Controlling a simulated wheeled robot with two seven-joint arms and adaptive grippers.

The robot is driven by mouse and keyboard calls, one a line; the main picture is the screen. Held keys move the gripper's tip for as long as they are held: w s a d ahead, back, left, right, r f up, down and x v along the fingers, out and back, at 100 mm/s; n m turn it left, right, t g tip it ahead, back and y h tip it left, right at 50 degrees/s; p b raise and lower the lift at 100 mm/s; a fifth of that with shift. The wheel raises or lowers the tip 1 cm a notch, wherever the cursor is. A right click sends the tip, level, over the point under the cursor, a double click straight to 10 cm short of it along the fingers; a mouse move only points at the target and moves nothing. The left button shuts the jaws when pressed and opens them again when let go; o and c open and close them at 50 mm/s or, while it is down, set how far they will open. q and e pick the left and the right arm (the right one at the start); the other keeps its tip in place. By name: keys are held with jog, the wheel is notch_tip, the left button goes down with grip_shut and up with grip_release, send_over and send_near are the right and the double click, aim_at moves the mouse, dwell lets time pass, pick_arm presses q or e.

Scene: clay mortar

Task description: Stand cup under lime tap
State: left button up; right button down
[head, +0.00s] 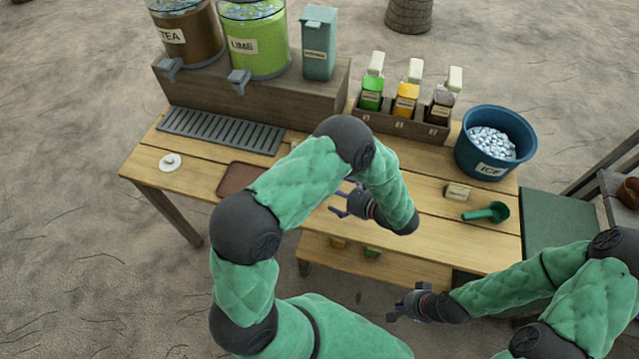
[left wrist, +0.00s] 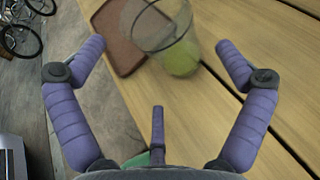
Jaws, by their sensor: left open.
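The lime dispenser (head: 258,45) is a bright green drum on a wooden riser, with its grey lime tap (head: 238,82) at the front. Below it lies a slatted drip tray (head: 222,131). A clear cup (left wrist: 150,25) with a greenish lower part shows in the left wrist view, beyond my left gripper (left wrist: 160,62). The gripper's purple fingers are spread, and the cup is not between their pads. In the head view my left gripper (head: 343,202) is low over the table, and my arm hides the cup. My right gripper (head: 403,303) hangs open and empty off the front edge.
A brown tray (head: 238,178) and white disc (head: 169,163) lie left on the table. The tea dispenser (head: 187,35) stands left of the lime one. An ice bucket (head: 494,143), bottle rack (head: 402,122) and green scoop (head: 487,212) are right. The drip tray is clear.

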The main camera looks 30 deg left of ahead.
pick_arm(q)
jog(key=shift+x, duration=1.2)
jog(key=b+x, duration=0.1)
jog(key=x, duration=0.3)
jog(key=shift+s+b, duration=0.15)
jog(key=shift+b, duration=0.2)
jog(key=shift+a+f, duration=0.15)
jog(key=shift+a, duration=0.35)
jog(key=c, duration=1.1)
jog(key=shift+o, duration=0.2)
